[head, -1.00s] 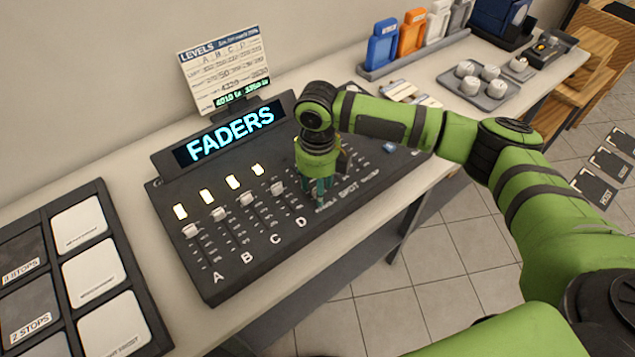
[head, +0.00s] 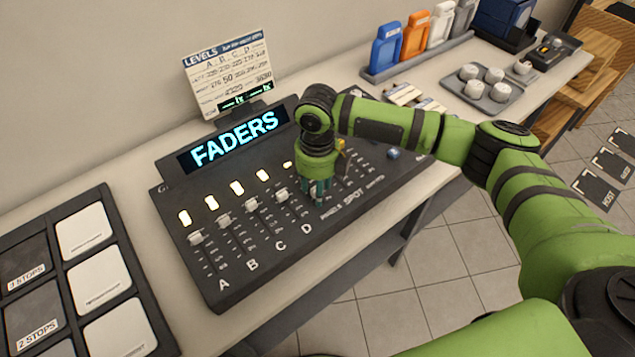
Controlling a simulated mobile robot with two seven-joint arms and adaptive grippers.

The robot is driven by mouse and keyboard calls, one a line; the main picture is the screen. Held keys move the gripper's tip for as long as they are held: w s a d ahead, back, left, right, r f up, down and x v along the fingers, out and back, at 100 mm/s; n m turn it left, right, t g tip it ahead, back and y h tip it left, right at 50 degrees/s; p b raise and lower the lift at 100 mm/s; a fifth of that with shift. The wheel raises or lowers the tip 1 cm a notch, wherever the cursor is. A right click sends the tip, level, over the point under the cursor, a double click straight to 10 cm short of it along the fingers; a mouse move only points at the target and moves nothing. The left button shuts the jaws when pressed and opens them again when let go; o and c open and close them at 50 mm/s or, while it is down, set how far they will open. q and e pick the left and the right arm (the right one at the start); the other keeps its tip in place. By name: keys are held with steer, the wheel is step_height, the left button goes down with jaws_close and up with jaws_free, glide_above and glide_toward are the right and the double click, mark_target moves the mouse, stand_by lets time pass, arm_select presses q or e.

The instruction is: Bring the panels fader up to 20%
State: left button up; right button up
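The fader console (head: 230,275) is a dark sloped desk with a lit "FADERS" display (head: 235,138). White fader caps stand in slots A (head: 196,238), B (head: 224,221), C (head: 251,205) and D (head: 281,195), all near the upper part of their tracks. The "PANELS" label (head: 331,212) is at the front edge, right of D. My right gripper (head: 318,200) points down over the panels slot. Its fingers hide most of that slot and its cap, so I cannot tell whether they grip it. My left gripper is not in view.
A levels card (head: 227,80) stands behind the console. A panel of large labelled pads (head: 85,270) lies at left. Blue, orange and white holders (head: 412,38) and a tray of white knobs (head: 487,90) are at the back right. Tiled floor lies in front.

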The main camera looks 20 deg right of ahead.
steer(key=shift+w, duration=0.2)
steer(key=shift+r, duration=0.15)
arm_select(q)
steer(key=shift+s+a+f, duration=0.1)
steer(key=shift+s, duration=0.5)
arm_select(e)
step_height(320, 180, up, 12)
steer(key=shift+s+f, duration=0.1)
steer(key=shift+f, duration=0.1)
